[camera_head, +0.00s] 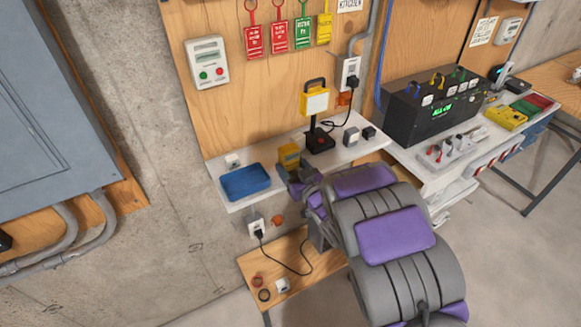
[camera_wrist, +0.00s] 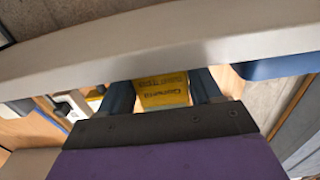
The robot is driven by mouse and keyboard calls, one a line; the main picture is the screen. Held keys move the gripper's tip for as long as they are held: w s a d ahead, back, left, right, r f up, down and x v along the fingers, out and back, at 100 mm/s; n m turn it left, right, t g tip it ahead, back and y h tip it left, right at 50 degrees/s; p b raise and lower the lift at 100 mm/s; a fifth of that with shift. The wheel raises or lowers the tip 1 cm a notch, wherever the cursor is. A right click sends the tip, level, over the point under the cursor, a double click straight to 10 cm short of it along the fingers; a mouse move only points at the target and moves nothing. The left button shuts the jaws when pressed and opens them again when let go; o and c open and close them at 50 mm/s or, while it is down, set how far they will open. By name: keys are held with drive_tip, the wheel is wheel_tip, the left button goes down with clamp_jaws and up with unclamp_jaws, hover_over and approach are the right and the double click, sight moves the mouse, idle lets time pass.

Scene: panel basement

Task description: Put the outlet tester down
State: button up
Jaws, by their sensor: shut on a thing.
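The yellow outlet tester (camera_head: 289,156) is at the front of the white shelf (camera_head: 332,153), just right of the blue tray (camera_head: 245,181). In the wrist view the tester (camera_wrist: 162,91) shows dark printed lettering and sits between the two dark fingers of my gripper (camera_wrist: 163,92). My gripper (camera_head: 294,172) is shut on it. In the head view my arm hides the fingertips and the tester's lower part, so I cannot tell whether it touches the shelf. The blue tray looks empty.
A black powered unit (camera_head: 432,105) sits on the bench at right. A low wooden table (camera_head: 300,265) is below.

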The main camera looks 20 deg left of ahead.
drive_tip(key=a, duration=0.3)
drive_tip(key=shift+s+f, duration=0.15)
drive_tip(key=shift+f, duration=0.2)
drive_tip(key=shift+d+f, duration=0.3)
drive_tip(key=shift+d, duration=1.1)
drive_tip(key=shift+a, duration=0.1)
drive_tip(key=o, duration=1.1)
drive_tip(key=shift+a+f, duration=0.1)
drive_tip(key=shift+a, duration=0.15)
drive_tip(key=o, duration=0.4)
drive_tip(key=shift+a+f, duration=0.2)
drive_tip(key=shift+a, duration=0.45)
drive_tip(key=shift+d, duration=0.45)
